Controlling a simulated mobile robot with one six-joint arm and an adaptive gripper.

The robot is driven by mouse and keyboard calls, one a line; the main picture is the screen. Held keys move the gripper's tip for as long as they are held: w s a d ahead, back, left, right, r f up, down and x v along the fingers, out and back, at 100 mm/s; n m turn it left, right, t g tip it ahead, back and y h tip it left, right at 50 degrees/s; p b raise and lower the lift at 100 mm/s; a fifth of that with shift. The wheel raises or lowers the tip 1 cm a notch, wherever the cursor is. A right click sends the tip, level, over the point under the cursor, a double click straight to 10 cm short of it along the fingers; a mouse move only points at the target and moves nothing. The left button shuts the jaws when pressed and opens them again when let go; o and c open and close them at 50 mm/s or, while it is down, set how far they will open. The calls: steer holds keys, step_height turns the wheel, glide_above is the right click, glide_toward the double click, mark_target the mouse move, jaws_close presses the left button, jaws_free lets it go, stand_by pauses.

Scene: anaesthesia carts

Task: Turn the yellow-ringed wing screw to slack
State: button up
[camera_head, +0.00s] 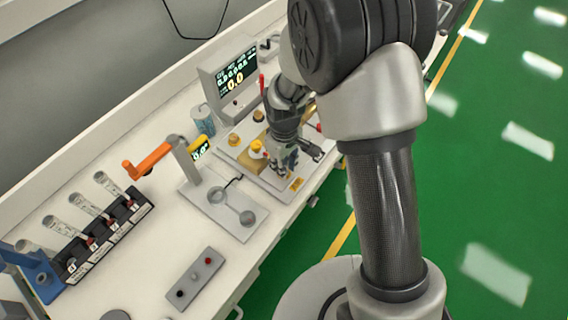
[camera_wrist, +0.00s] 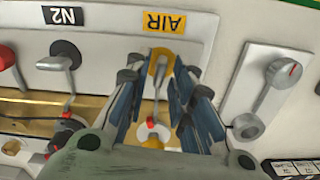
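The yellow-ringed wing screw (camera_wrist: 160,64) sits below the yellow AIR label (camera_wrist: 165,22) in the wrist view. A slim grey part runs down from its ring towards a small red tip above a white and yellow round piece. My gripper (camera_wrist: 159,72) has its dark blue fingers on either side of the screw, with gaps visible beside it. It looks open; contact is not clear. In the head view my gripper (camera_head: 283,160) is low over the panel on the bench, and it hides part of the fittings there.
An N2 valve (camera_wrist: 64,52) and a red knob (camera_wrist: 7,57) stand left of the screw; a grey lever unit (camera_wrist: 268,92) stands right. In the head view a display box (camera_head: 230,75), an orange-armed stand (camera_head: 188,160) and a syringe rack (camera_head: 105,225) share the bench.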

steer(key=shift+o, duration=0.3)
step_height(320, 180, up, 12)
stand_by(0.5)
stand_by(0.3)
steer(key=s+d+r+m+t, duration=0.1)
steer(key=s+d+r+m, duration=0.1)
steer(key=s+d+r, duration=0.3)
steer(key=s+d+r+m+t, duration=0.1)
steer(key=s+d+r+m, duration=0.1)
steer(key=r, duration=0.5)
steer(key=s+d+r+m+t, duration=0.1)
steer(key=s+d+m, duration=0.1)
steer(key=s, duration=0.4)
steer(key=s+d+r+m+t, duration=0.1)
steer(key=s+d+r+m, duration=0.1)
steer(key=s+d, duration=0.2)
steer(key=s, duration=0.3)
steer(key=shift+r+m+t, duration=0.3)
steer(key=shift+m, duration=0.1)
steer(key=shift+o, duration=0.6)
